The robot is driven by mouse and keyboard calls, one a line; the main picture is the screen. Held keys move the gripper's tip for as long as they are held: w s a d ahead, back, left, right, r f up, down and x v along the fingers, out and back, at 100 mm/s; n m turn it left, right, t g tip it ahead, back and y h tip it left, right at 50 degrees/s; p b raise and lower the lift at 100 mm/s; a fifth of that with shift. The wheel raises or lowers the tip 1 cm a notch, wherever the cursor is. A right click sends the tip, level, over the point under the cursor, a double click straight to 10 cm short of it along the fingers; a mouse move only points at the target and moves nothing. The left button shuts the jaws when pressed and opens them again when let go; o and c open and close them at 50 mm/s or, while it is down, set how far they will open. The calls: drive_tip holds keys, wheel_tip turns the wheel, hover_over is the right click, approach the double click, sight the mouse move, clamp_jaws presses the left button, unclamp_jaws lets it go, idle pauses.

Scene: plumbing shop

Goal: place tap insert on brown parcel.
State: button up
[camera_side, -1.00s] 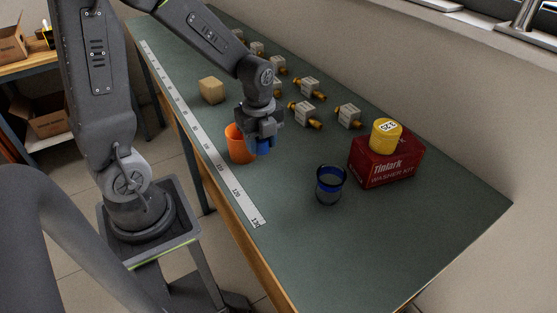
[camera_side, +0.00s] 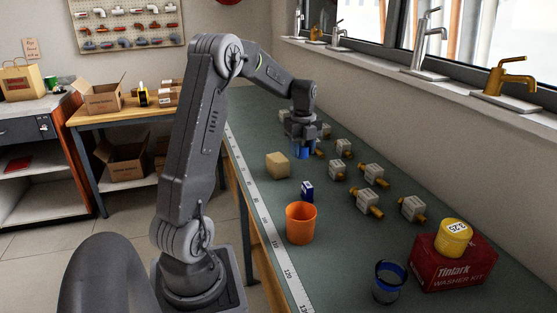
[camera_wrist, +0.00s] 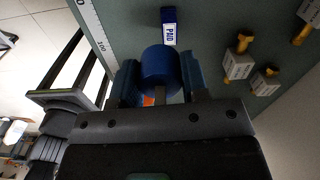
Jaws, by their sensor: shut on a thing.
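The tap insert, as I take it, is a blue cylinder (camera_wrist: 160,68) in the wrist view. My gripper (camera_wrist: 160,88) is shut on it, with a blue finger at each side. In the side view my gripper (camera_side: 302,146) hangs over the bench, pointing down, with blue showing at its tips. The brown parcel (camera_side: 277,165) is a small tan box on the bench, just left of and below my gripper in the picture. I cannot tell how much lies between them. The parcel is not discernible in the wrist view.
A small blue box marked PAID (camera_side: 307,191) and an orange cup (camera_side: 300,224) stand nearer the camera. Several white-and-brass valves (camera_side: 371,174) lie to the right. A blue glass (camera_side: 389,282) and a red washer-kit box (camera_side: 452,265) with a yellow tub (camera_side: 453,238) stand front right.

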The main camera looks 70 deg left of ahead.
drive_tip(key=n, duration=0.1)
hover_over(277, 157)
drive_tip(key=shift+f, duration=3.75)
drive_tip(key=shift+d+f, duration=0.1)
drive_tip(key=shift+f, duration=0.05)
drive_tip(key=o, duration=0.9)
